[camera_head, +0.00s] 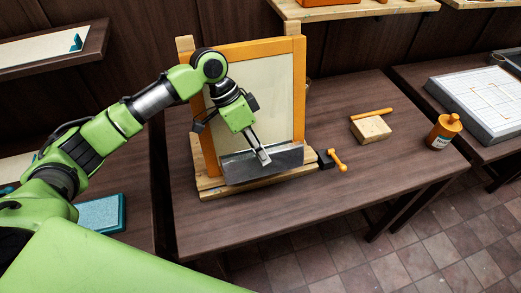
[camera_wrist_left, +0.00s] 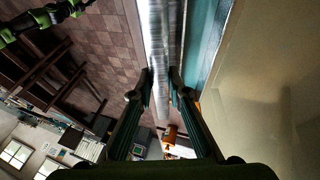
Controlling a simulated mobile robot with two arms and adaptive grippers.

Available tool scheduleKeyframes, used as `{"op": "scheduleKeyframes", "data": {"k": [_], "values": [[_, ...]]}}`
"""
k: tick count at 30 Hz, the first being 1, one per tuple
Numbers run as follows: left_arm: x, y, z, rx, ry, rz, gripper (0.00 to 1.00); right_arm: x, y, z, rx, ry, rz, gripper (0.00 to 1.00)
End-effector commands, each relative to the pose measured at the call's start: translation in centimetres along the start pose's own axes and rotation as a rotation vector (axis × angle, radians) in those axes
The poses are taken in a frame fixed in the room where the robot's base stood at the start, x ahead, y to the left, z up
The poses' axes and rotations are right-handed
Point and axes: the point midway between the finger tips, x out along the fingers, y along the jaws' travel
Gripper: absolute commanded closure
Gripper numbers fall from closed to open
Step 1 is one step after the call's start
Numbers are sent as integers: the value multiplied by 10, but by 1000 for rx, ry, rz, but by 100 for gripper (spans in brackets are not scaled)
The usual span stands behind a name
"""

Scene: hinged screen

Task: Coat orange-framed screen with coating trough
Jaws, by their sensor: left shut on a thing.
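The orange-framed screen (camera_head: 299,90) stands on a wooden stand (camera_head: 210,185) on the table, leaning back slightly, with a pale mesh (camera_head: 270,90). The coating trough (camera_head: 285,162), a long grey metal trough, lies across the lower part of the screen in front of it. My left gripper (camera_head: 262,157) is shut on the trough near its middle. In the left wrist view the fingers (camera_wrist_left: 161,80) close on the shiny trough (camera_wrist_left: 160,30). A teal strip (camera_wrist_left: 205,40) shows between the trough and the pale mesh (camera_wrist_left: 265,80). Whether the trough touches the mesh is unclear. My right gripper is not visible.
An orange-handled clamp (camera_head: 338,160) sits at the stand's right end. A wooden block (camera_head: 371,131) with an orange rod (camera_head: 371,114) on it and an orange bottle (camera_head: 443,132) stand further right. The table (camera_head: 310,215) is clear in front of the stand.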

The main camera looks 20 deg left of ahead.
Motion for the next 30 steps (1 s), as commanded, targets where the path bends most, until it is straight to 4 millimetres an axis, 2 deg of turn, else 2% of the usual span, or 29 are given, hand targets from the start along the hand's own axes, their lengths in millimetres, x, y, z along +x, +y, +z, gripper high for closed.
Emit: {"op": "scheduleKeyframes", "data": {"k": [30], "values": [[-1,-1,0,-1,0,-2,100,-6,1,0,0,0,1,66]]}}
